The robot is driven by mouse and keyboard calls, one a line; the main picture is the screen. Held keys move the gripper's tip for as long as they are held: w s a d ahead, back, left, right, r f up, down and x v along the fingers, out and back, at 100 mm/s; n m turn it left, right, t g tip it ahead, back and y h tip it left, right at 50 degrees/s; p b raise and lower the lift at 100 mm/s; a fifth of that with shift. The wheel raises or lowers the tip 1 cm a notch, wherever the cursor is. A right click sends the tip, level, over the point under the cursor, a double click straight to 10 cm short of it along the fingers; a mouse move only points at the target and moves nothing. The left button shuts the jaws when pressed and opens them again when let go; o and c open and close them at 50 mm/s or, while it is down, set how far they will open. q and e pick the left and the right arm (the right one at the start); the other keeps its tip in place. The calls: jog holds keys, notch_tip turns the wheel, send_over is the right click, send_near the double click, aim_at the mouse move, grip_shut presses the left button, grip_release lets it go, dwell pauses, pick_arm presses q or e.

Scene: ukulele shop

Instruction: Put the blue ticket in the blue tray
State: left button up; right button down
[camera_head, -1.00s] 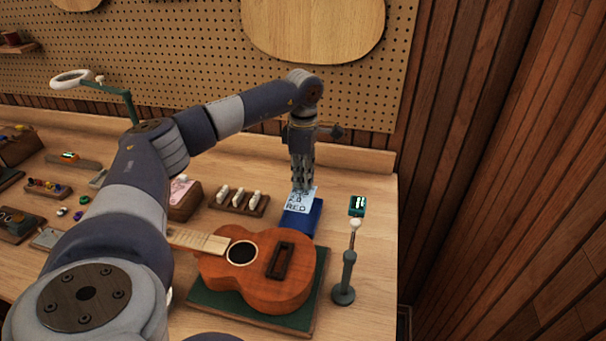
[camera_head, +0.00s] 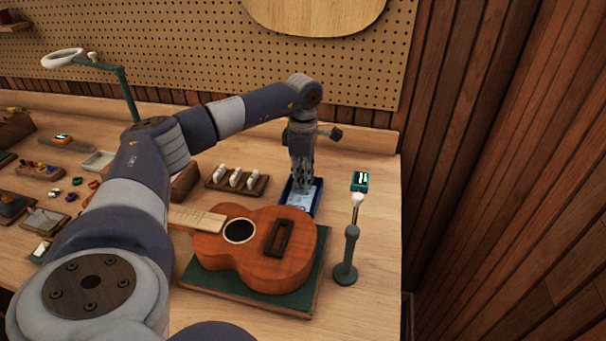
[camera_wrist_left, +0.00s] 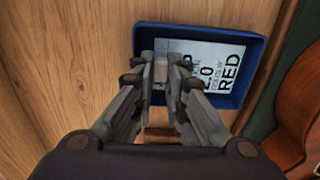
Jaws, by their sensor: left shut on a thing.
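The ticket (camera_head: 314,194) is pale blue in the head view, with dark print. The tray's rim (camera_wrist_left: 200,28) frames the ticket in the wrist view. I cannot tell whether the ticket touches the tray floor. My right gripper is not in view.
A ukulele (camera_head: 262,265) on a green mat (camera_head: 212,287) lies just in front of the tray. A wooden block with white pegs (camera_head: 233,187) is left of the tray.

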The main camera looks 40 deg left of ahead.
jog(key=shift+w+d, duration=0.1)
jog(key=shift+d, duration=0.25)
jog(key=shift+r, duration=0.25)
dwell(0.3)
pick_arm(q)
jog(key=o, duration=0.8)
jog(key=shift+r, duration=0.1)
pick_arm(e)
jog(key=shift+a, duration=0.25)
pick_arm(q)
jog(key=shift+o, duration=1.2)
jog(key=shift+r+p, duration=0.1)
jog(key=shift+p, duration=0.2)
